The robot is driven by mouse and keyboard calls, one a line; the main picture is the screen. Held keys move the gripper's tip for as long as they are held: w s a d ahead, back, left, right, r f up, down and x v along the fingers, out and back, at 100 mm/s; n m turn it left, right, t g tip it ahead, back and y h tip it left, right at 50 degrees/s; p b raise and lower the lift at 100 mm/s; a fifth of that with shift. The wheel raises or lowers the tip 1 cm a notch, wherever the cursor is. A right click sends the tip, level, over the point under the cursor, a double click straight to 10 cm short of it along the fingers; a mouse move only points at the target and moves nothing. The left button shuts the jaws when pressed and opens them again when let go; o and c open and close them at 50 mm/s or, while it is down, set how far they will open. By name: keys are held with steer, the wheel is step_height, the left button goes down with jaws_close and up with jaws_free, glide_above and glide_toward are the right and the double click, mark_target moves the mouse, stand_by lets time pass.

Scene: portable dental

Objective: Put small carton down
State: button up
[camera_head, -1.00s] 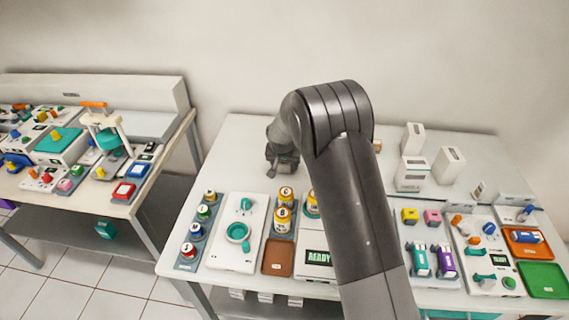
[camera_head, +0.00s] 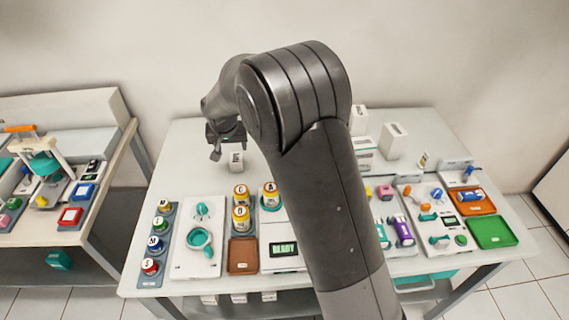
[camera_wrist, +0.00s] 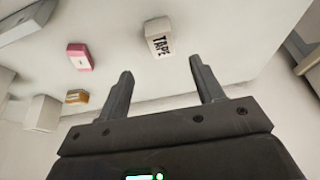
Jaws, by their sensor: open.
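A small white carton (camera_head: 236,160) stands on the back left part of the middle table in the head view, just below my gripper (camera_head: 226,142). In the wrist view a white carton (camera_wrist: 160,39) with dark lettering, which looks like the same one, lies ahead between the lines of the two fingers. My gripper (camera_wrist: 163,78) has its fingers spread, with nothing between them. The carton appears apart from the fingertips. In the head view the fingers are small and hard to make out.
Taller white cartons (camera_head: 394,141) stand to the right, partly behind my arm. The wrist view also shows a pink box (camera_wrist: 79,57) and a brown-yellow box (camera_wrist: 77,97). Bottles (camera_head: 241,217) and device panels fill the table's front. Table surface around the small carton is clear.

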steer(key=s+d+r, duration=1.4)
steer(key=d+r, duration=0.2)
steer(key=s+d, duration=0.4)
steer(key=s, duration=0.7)
steer(key=s+d+r+t, duration=0.1)
steer(key=s+d, duration=0.4)
steer(key=s, duration=0.6)
steer(key=shift+s, duration=0.3)
